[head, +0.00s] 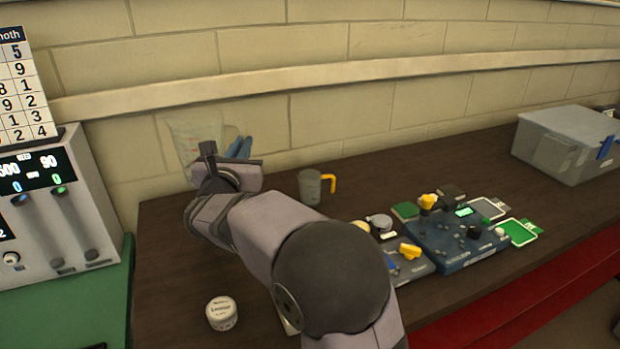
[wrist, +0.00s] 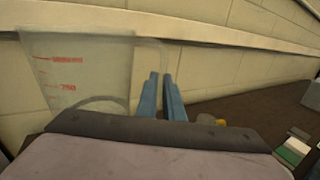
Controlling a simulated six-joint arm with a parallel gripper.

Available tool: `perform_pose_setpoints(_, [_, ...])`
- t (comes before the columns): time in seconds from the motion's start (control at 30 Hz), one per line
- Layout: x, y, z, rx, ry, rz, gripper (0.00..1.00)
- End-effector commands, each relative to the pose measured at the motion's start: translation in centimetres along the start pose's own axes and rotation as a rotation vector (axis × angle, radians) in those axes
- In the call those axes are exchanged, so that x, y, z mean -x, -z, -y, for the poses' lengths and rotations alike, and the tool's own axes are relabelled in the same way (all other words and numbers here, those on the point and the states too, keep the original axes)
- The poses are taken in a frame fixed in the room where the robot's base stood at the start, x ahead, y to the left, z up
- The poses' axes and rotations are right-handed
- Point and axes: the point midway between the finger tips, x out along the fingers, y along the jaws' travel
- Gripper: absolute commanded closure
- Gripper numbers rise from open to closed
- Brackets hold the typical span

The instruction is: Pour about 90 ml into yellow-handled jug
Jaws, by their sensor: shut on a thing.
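A clear measuring jug (head: 190,130) with red graduations is at the back left, before the wall. My gripper (head: 241,147) has blue fingers and is shut on the clear jug's handle. In the wrist view the clear jug (wrist: 85,70) fills the left side and its handle runs to my blue fingers (wrist: 163,95). It looks near upright; its base is hidden by my arm, and I cannot tell its liquid level. The grey yellow-handled jug (head: 310,187) stands upright on the bench to the right, apart from my gripper, its yellow handle pointing right.
A dispenser with a display (head: 50,210) stands at the left. A white tub (head: 221,313) lies near the front. Blue devices with yellow knobs (head: 455,237) and green cards are right of my arm. A grey bin (head: 565,145) is at the far right.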

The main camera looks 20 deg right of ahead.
Motion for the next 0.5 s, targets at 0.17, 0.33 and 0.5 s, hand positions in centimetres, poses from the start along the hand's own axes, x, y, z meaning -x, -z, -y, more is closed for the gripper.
perform_pose_setpoints(0.17, [-1.2,0.3,3.3,-0.006,0.054,0.009,1.0])
perform_pose_setpoints(0.33, [-2.6,0.6,7.9,-0.008,0.125,0.012,1.0])
perform_pose_setpoints(0.5, [-3.6,0.8,13.6,-0.008,0.204,0.016,1.0])
